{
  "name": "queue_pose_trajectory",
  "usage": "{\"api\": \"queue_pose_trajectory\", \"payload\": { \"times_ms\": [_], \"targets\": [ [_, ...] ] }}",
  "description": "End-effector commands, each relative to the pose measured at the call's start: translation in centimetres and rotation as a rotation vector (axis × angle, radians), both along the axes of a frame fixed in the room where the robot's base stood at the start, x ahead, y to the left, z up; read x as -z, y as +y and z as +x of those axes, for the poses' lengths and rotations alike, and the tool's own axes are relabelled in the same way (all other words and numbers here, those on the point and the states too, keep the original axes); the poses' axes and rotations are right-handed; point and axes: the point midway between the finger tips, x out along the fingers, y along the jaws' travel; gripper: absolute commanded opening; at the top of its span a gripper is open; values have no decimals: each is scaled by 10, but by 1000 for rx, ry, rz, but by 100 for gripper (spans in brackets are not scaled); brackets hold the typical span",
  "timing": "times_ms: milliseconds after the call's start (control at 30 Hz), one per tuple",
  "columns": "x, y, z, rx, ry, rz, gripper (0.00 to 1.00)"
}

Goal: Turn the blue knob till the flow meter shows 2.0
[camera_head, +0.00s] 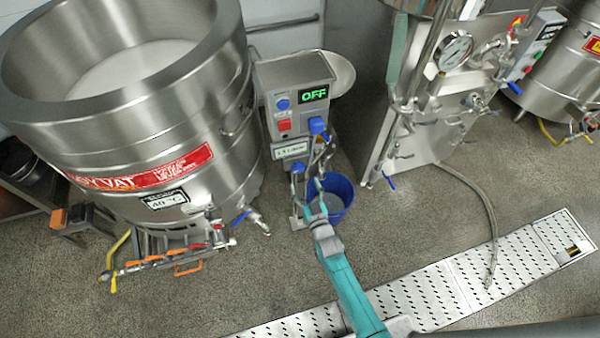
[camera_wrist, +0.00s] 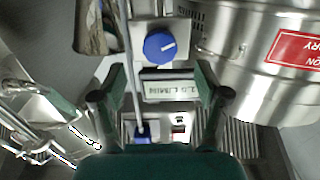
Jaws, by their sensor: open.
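The blue knob (camera_wrist: 160,47) is round with a white mark on its face and sits on a pale plate in the wrist view. The flow meter (camera_wrist: 168,87) is a small pale display beside it, its digits too blurred to read surely. In the head view the flow meter (camera_head: 294,150) is on the front of the grey control box (camera_head: 291,72); its small digits are also unclear. My gripper (camera_wrist: 160,84) is open, its fingers spread either side of the flow meter in the picture and apart from the knob.
The box has an OFF display (camera_head: 314,94), a blue button (camera_head: 283,104), a red button (camera_head: 285,125) and another blue knob (camera_head: 318,125). A blue bucket (camera_head: 341,190) stands below. A large steel vat (camera_head: 130,125) is left, a steel machine (camera_head: 440,115) right.

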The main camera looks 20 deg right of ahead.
Motion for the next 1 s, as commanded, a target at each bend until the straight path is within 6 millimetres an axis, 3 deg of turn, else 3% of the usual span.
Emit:
{"api": "queue_pose_trajectory", "payload": {
  "times_ms": [100, 333, 800, 867, 1000],
  "targets": [
    [-1, 0, 22, 1, -1, 0, 74],
    [0, 0, 49, 1, -1, 0, 74],
    [0, 0, 59, 1, 0, 0, 74],
    [0, 0, 59, 1, 0, 0, 62],
    [0, 0, 59, 1, 0, 0, 27]
  ]
}}
